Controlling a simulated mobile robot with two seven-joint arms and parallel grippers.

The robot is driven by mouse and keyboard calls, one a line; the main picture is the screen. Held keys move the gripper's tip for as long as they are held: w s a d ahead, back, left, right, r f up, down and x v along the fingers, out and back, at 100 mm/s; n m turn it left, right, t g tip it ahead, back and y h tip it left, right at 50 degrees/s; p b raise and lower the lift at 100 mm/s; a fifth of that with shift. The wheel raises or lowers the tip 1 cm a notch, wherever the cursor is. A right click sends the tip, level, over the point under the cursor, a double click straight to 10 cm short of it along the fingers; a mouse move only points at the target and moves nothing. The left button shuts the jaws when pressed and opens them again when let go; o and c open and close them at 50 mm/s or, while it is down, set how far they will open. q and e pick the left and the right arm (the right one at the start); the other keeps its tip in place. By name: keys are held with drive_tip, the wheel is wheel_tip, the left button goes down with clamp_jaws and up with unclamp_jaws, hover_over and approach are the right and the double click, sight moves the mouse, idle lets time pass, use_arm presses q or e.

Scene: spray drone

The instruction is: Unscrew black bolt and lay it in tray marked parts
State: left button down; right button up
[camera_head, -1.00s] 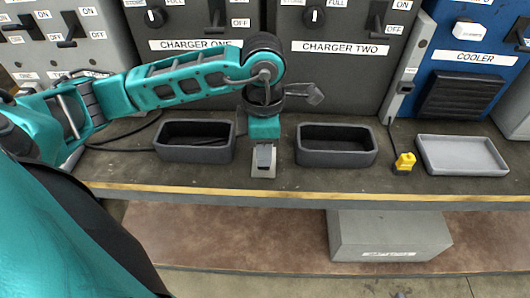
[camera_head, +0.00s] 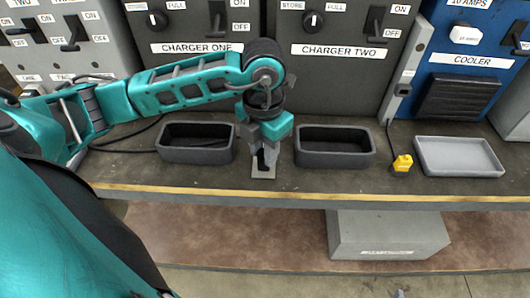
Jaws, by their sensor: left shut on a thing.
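My left gripper (camera_head: 263,155) points down over a small pale plate (camera_head: 263,173) at the bench front, between two dark trays. It is shut on a dark thing between its fingers, which looks like the black bolt (camera_head: 261,160). The fingers hide most of it, and I cannot tell whether it is still in its thread. No tray shows a readable parts mark. The candidates are the left dark tray (camera_head: 196,156), the right dark tray (camera_head: 334,160) and a shallow light grey tray (camera_head: 459,170). My right gripper is not in view.
Charger cabinets (camera_head: 335,100) and a blue cooler panel (camera_head: 470,60) stand behind the bench. A yellow connector (camera_head: 402,165) hangs on a cable left of the light grey tray. A grey box (camera_head: 388,235) with an unreadable label sits below. The bench edge (camera_head: 350,199) is yellow.

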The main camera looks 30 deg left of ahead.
use_arm(q)
drive_tip(key=n+p, duration=0.1)
drive_tip(key=n, duration=0.3)
drive_tip(key=shift+r, duration=0.15)
drive_tip(key=n+p, duration=0.1)
drive_tip(key=n, duration=0.2)
drive_tip(key=shift+n, duration=0.3)
drive_tip(key=c, duration=0.8)
unclamp_jaws()
drive_tip(key=shift+o, duration=0.2)
